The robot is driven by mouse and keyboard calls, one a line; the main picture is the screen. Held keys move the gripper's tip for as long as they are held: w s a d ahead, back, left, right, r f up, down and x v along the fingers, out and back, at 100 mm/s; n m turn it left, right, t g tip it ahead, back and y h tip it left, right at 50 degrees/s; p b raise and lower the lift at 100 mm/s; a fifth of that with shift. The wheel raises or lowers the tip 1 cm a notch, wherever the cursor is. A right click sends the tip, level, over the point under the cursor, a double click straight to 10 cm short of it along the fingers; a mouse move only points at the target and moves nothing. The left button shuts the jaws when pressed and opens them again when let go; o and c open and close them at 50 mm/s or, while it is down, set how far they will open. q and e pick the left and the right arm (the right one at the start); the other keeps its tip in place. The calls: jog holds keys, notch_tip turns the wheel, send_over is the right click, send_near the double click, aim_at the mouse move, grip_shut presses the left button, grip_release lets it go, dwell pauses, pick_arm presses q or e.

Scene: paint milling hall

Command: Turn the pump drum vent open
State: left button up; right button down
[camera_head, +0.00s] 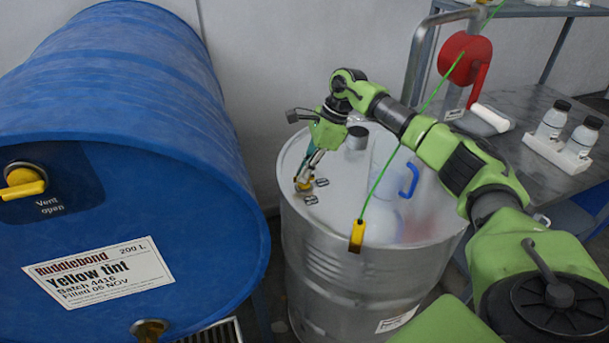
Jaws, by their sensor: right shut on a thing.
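The silver metal drum (345,280) stands upright in the middle of the view. My right gripper (304,180) reaches down onto the left part of its lid. It is shut on a small yellow-brass vent (302,186), which the fingers partly hide, so I cannot tell how far it is turned. Small dark plates (312,199) lie on the lid beside the vent, their print too small to read. My left gripper is not in view.
A blue drum (110,120) lies at left, with a yellow handle (25,182) by a "Vent open" label. On the silver lid are a dark cap (357,137) and a clear container with a blue handle (409,181). A green line ends at a yellow clamp (357,235) at the rim.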

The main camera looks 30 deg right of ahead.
jog(key=shift+w+n+g+b, duration=0.1)
jog(key=shift+n+g+b, duration=0.25)
jog(key=shift+n, duration=0.85)
jog(key=c, duration=2.2)
grip_release()
jog(key=shift+r, duration=0.1)
jog(key=v, duration=1.2)
jog(key=shift+w+d, duration=0.1)
jog(key=shift+d, duration=0.05)
